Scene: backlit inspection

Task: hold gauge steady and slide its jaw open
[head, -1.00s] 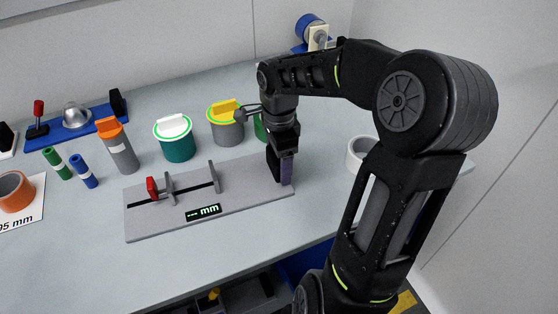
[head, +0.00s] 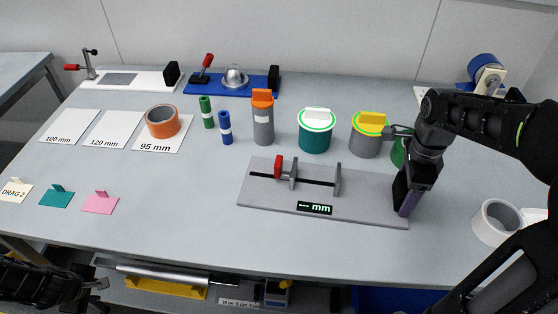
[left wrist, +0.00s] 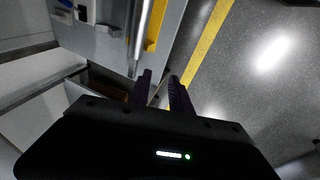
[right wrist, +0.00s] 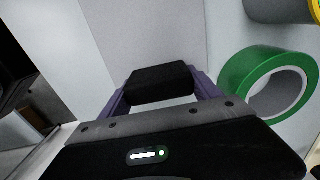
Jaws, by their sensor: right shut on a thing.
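The grey gauge plate (head: 262,205) lies flat on the table, with a dark slot, two upright grey jaws (head: 338,180) a short way apart, a red knob (head: 278,167) at the left jaw and a display reading "--- mm" (head: 314,208). My right gripper (head: 405,192) is at the plate's right end, shut on a black block (right wrist: 160,83), which sits between its purple fingers in the right wrist view. My left gripper (head: 100,284) is low at the table's front left, away from the gauge. In the left wrist view its fingers (left wrist: 160,85) are apart and empty.
Behind the gauge stand an orange-topped grey cylinder (head: 263,120), a teal tub (head: 317,132) and a yellow-lidded grey tub (head: 366,136). A green ring (right wrist: 268,85) is close to my right gripper. A white roll (head: 496,222) lies right.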

